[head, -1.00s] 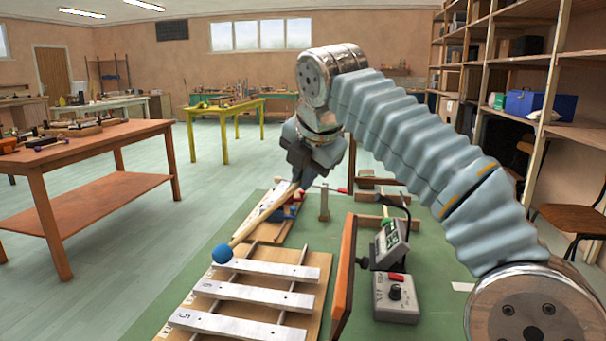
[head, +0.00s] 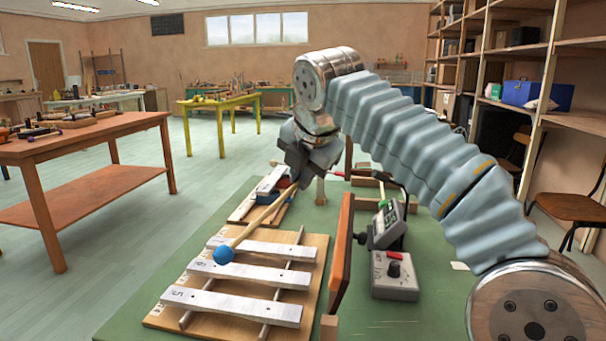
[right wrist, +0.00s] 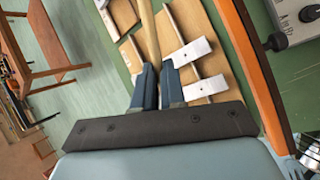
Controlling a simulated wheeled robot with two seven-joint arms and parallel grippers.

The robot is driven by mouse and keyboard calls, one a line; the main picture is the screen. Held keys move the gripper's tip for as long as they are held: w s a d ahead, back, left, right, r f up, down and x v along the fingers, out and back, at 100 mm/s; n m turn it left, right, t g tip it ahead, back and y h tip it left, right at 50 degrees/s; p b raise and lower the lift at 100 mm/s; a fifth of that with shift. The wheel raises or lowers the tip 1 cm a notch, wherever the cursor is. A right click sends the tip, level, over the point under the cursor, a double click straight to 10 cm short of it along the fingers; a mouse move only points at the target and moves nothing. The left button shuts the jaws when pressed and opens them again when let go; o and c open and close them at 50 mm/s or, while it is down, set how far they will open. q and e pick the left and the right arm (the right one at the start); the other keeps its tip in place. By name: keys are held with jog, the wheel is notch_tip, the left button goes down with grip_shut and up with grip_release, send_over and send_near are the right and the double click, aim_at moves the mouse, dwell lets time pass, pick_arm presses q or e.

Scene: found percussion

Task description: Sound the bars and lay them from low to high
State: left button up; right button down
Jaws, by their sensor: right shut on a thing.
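My right gripper (head: 293,178) is shut on the wooden handle of a mallet (head: 255,222). The blue mallet head (head: 223,254) points toward the near left, over the left ends of the far and middle bars; I cannot tell whether it touches. Three pale metal bars lie across two rails on a wooden board: far bar (head: 265,247), middle bar (head: 250,272), near bar (head: 232,304) marked 5. Further pale bars (head: 272,180) lie on a second board behind, partly hidden by my gripper. The right wrist view shows the handle (right wrist: 149,30) between the fingers. My left gripper is out of view.
An upright orange-brown panel (head: 342,250) stands just right of the bar board. Beyond it are a meter with a display (head: 388,226) and a grey knob box (head: 394,276). The green tabletop (head: 425,305) is mostly clear at front right.

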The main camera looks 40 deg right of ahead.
notch_tip(320, 180, down, 5)
jog(key=a+h+b, duration=0.1)
jog(key=a+b, duration=0.1)
jog(key=b, duration=0.2)
notch_tip(320, 180, up, 6)
jog(key=p, duration=0.7)
jog(key=shift+r+n+h, duration=0.15)
jog(key=shift+n+h, duration=0.15)
jog(key=shift+s, duration=0.15)
dwell(0.3)
